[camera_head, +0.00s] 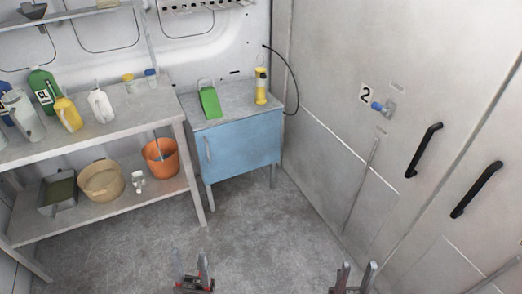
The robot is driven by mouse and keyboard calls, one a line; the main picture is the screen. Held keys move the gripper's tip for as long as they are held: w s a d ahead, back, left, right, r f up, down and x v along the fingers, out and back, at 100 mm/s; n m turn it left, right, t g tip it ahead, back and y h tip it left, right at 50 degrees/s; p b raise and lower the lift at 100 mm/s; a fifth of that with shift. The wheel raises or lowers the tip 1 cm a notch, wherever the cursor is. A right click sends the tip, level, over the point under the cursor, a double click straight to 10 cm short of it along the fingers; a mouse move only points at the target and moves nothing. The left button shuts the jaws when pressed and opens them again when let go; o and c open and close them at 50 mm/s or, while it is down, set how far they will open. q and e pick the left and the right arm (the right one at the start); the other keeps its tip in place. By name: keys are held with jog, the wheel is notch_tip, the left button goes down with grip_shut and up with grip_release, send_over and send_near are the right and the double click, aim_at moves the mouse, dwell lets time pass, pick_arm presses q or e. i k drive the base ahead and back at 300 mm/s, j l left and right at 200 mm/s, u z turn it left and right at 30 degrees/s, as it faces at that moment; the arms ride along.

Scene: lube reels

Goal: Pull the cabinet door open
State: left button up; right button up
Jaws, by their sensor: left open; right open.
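The small cabinet (187,107) stands against the back wall, and its blue door (243,151) is shut. A light upright handle (208,149) sits near the left edge of the door. My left gripper (191,266) is at the bottom of the view, below and in front of the cabinet, open and empty. My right gripper (354,277) is at the bottom, further right, also open and empty. Both grippers are well apart from the door. The cabinet's inside is hidden.
A green item (210,102) and a yellow container (261,87) stand on the cabinet. A workbench (120,125) with several bottles is at left; an orange bucket (161,160) is on its lower shelf. Tall doors with black handles (424,150) are at right. The floor (255,225) before the cabinet is clear.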

aim_at(227, 150)
jog(key=u, duration=0.3)
jog(key=i+j, duration=0.2)
jog(key=i, duration=0.2)
jog(key=i+j, duration=0.25)
jog(key=i, duration=0.2)
jog(key=i+j+u, duration=0.1)
jog(key=i, duration=0.3)
jog(key=j, duration=0.1)
